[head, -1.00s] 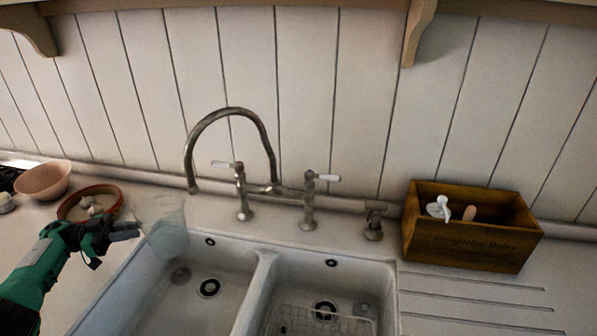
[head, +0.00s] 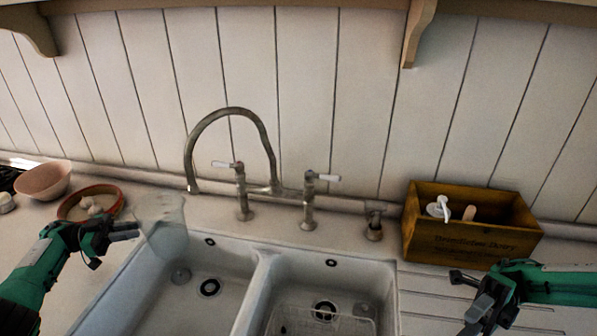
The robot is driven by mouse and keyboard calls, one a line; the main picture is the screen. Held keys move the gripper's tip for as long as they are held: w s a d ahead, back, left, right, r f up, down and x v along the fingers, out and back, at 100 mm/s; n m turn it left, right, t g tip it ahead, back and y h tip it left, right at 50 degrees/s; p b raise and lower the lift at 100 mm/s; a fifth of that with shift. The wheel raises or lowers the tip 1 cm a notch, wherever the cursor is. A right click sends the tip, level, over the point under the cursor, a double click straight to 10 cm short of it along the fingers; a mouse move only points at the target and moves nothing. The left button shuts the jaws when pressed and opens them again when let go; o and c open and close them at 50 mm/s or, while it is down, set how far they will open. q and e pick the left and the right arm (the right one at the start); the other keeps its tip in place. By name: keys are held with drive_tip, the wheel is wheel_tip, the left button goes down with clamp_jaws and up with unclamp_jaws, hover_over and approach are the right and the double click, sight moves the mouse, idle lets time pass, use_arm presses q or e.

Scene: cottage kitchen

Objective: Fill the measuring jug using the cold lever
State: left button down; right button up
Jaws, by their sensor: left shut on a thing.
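My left gripper (head: 128,230) is shut on the clear measuring jug (head: 163,222). The jug is faint and see-through, near the back left corner of the left basin, so its water level cannot be told. The curved metal tap spout (head: 232,110) ends just right of and above the jug's rim. Two white-handled levers stand behind the sink, a left lever (head: 226,164) and a right lever (head: 326,178); no cold marking is readable. No water stream shows. My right gripper (head: 472,300) is open and empty over the draining board, well right of the levers.
The left basin (head: 215,262) and right basin (head: 345,270) are side by side, with a wire rack in the right one. A wooden box (head: 470,245) with a pump bottle stands behind the draining board. A pink bowl (head: 44,182) and a round brown dish (head: 72,208) sit left.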

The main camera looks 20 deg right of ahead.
drive_tip(key=w+a+f+n+g+h, duration=0.2)
drive_tip(key=w+f+n+h, duration=0.2)
drive_tip(key=w+n+h, duration=0.35)
drive_tip(key=n+t+h, duration=0.5)
drive_tip(key=t+h, duration=0.4)
drive_tip(key=t, duration=0.3)
approach(334, 176)
drive_tip(key=shift+m, duration=0.25)
drive_tip(key=x, duration=0.9)
drive_tip(key=shift+w+a+r, duration=0.15)
drive_tip(key=shift+w+a, duration=0.05)
clamp_jaws()
